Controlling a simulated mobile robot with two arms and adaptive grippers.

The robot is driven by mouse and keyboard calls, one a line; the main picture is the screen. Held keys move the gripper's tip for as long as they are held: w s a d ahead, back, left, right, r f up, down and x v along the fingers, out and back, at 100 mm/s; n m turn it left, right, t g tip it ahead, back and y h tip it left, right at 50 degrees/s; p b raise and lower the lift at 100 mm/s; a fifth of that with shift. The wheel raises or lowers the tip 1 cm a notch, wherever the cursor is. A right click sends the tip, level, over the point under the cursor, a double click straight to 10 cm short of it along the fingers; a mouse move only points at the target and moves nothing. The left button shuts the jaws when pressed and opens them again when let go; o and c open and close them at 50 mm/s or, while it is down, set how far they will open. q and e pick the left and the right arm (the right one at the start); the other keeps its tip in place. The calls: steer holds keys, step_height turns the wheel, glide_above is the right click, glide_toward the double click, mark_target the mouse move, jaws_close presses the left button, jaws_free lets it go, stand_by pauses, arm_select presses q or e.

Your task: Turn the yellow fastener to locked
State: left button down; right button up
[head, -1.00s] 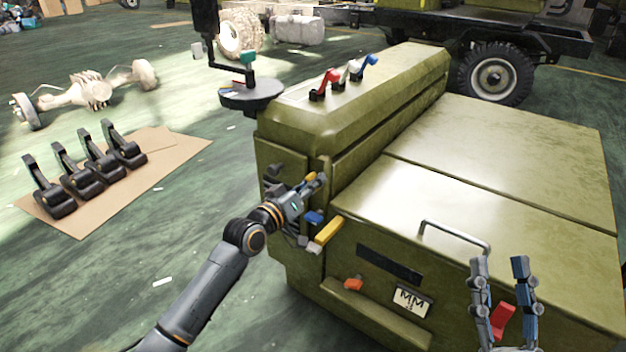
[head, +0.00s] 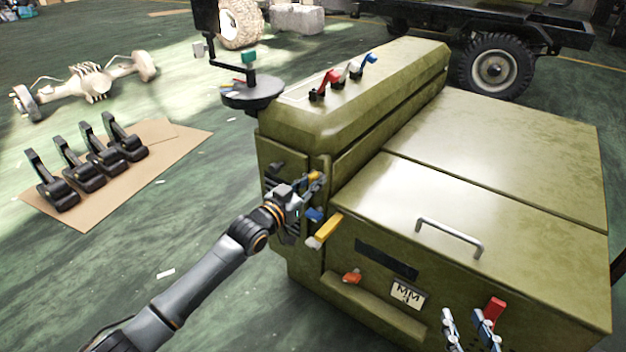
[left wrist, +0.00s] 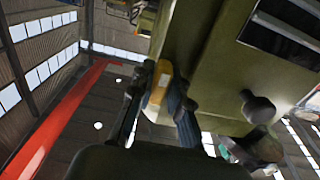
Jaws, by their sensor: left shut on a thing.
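The small yellow fastener (head: 314,175) is on the left end of the olive green cabinet (head: 470,170), near its corner. My left gripper (head: 316,182) is at it and mostly covers it in the head view. In the left wrist view the yellow piece (left wrist: 158,84) is between the two dark fingers of my left gripper (left wrist: 156,104), which is shut on it, close to the green panel. My right gripper (head: 468,322) is at the bottom right by the cabinet's front, its fingers apart with nothing seen between them.
A larger yellow handle (head: 326,230) and a blue piece (head: 314,215) are just below my left gripper. An orange knob (head: 352,277), a red handle (head: 496,308) and a metal bar handle (head: 450,237) are on the cabinet. Black pedals (head: 85,168) lie on cardboard at left.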

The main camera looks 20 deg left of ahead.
arm_select(q)
steer(key=shift+f, duration=0.1)
steer(key=c, duration=1.3)
jaws_free()
steer(key=v, duration=1.2)
